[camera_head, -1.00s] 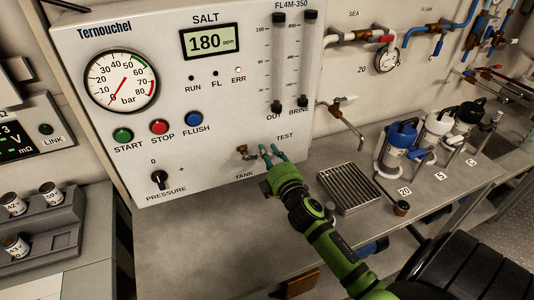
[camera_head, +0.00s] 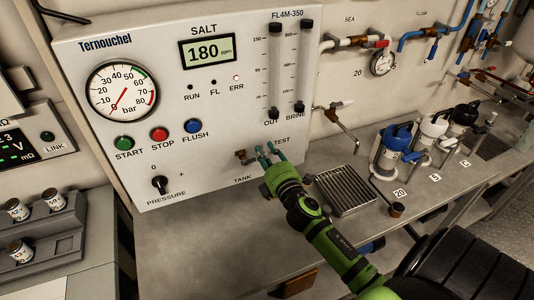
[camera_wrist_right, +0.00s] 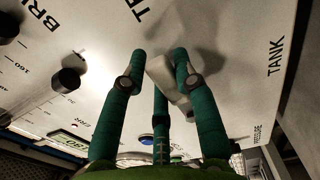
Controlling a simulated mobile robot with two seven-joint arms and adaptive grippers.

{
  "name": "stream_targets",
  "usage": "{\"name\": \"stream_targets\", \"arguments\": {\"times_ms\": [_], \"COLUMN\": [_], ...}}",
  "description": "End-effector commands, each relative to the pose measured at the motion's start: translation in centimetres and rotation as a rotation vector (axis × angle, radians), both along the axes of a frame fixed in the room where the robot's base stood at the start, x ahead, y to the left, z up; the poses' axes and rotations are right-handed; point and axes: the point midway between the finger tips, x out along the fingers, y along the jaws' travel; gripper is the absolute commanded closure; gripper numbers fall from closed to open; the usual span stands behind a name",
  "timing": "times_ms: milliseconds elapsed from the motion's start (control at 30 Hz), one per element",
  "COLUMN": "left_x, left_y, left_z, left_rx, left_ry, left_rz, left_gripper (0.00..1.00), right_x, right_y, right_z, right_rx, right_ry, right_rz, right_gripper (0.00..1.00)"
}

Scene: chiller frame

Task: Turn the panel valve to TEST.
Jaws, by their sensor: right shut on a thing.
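The panel valve sits low on the white panel (camera_head: 110,190), between the printed words TANK and TEST. Its pale lever (camera_wrist_right: 160,72) shows in the right wrist view. My right gripper (camera_head: 266,151) reaches the panel there. In the right wrist view its green fingers (camera_wrist_right: 158,60) are shut around the lever. TEST is at the top of that view and TANK at the right. In the head view my fingers hide most of the valve, so its exact pointing is unclear. A brass fitting (camera_head: 241,156) shows just left of the fingers. My left gripper is out of view.
Above the valve are the green, red and blue buttons, and the pressure knob (camera_head: 160,185) is at lower left. A spout (camera_head: 342,125) juts out right of the panel, over a drain grate (camera_head: 345,190). Filter housings (camera_head: 393,150) stand farther right on the bench.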

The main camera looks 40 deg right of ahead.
Motion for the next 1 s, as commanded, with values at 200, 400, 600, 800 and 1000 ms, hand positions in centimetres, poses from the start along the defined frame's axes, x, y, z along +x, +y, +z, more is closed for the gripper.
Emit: {"name": "stream_targets", "arguments": {"times_ms": [200,400,600,800,1000], "left_x": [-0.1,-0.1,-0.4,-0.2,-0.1], "left_y": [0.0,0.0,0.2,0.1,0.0], "left_z": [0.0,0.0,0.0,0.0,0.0], "left_rx": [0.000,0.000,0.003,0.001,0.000], "left_ry": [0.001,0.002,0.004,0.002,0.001], "left_rz": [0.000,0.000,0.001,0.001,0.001], "left_gripper": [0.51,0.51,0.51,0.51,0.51], "right_x": [0.2,0.1,-0.4,-3.6,-7.8], "right_y": [-0.2,-0.1,0.0,0.8,1.8], "right_z": [0.9,0.6,0.4,0.3,0.3], "right_rx": [-0.022,-0.015,-0.010,-0.008,-0.009], "right_ry": [-0.013,-0.009,-0.006,-0.004,-0.005], "right_rz": [-0.001,-0.001,0.000,-0.001,-0.001], "right_gripper": [0.46,0.46,0.46,0.46,0.46]}}
